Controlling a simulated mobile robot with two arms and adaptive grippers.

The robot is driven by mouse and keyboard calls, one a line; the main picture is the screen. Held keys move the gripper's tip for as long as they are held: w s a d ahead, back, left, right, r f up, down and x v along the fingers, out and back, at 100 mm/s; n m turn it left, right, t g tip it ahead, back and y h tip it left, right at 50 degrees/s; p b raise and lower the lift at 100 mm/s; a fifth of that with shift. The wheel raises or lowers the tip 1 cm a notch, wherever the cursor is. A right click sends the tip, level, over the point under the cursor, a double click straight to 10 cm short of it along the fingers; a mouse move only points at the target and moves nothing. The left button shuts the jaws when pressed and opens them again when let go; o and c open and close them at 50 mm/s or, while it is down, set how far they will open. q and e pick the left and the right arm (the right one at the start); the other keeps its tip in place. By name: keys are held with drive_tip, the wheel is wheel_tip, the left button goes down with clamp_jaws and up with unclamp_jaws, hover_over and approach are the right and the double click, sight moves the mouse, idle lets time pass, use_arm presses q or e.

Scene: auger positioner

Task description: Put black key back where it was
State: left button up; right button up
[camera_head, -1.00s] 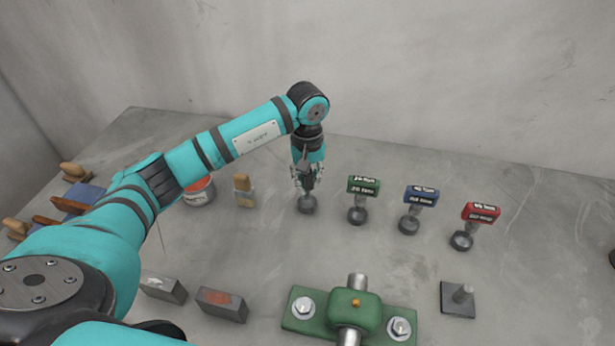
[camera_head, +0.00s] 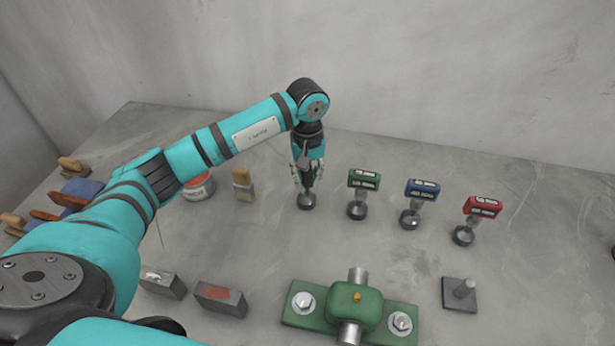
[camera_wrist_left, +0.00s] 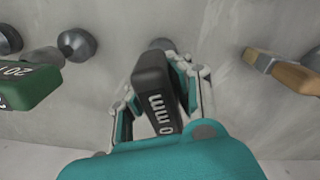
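The black key (camera_wrist_left: 155,92) has a dark block head with white "mm" lettering in the left wrist view. Its round grey foot (camera_head: 306,201) is at table level in the head view, left of the green key (camera_head: 361,183) and in line with the other keys. My left gripper (camera_head: 308,184) points down over the black key. In the left wrist view its fingers (camera_wrist_left: 157,88) lie on both sides of the head. The frames do not show clearly whether both pads press on it. The stem is mostly hidden. My right gripper is not in view.
A blue key (camera_head: 421,190) and a red key (camera_head: 482,207) stand to the right. A brush (camera_head: 243,186) and a tin (camera_head: 198,188) are to the left. A green clamp block (camera_head: 352,308), grey blocks (camera_head: 221,298) and a pegged plate (camera_head: 460,294) lie in front.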

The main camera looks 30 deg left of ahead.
use_arm(q)
drive_tip(key=o, duration=0.4)
drive_tip(key=shift+s, duration=0.1)
wheel_tip(320, 180, up, 12)
drive_tip(key=shift+r, duration=0.1)
idle(0.4)
